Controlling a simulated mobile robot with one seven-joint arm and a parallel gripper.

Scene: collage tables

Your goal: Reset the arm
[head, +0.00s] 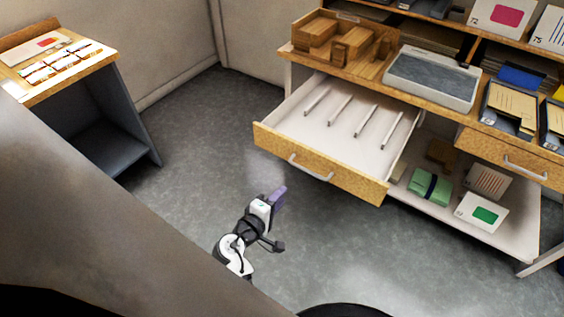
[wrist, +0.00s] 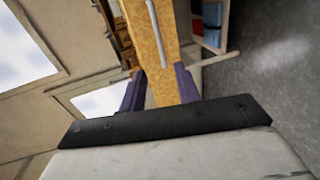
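My gripper (head: 279,196) is at the end of my arm, low in the middle of the head view, over the floor and in front of the open drawer. In the wrist view my gripper (wrist: 160,84) has its two purple fingers apart, with nothing between them. Behind the fingers the wooden drawer front (wrist: 150,45) and its handle show. I see no contact between my gripper and the drawer. Part of my arm is hidden behind a grey surface in the head view.
An open drawer (head: 318,171) with thin white dividers juts out from the wooden desk (head: 362,67). A lower shelf (head: 512,240) holds a green bundle (head: 430,187) and cards. A small table (head: 104,62) with cards stands at the left. Floor between them is clear.

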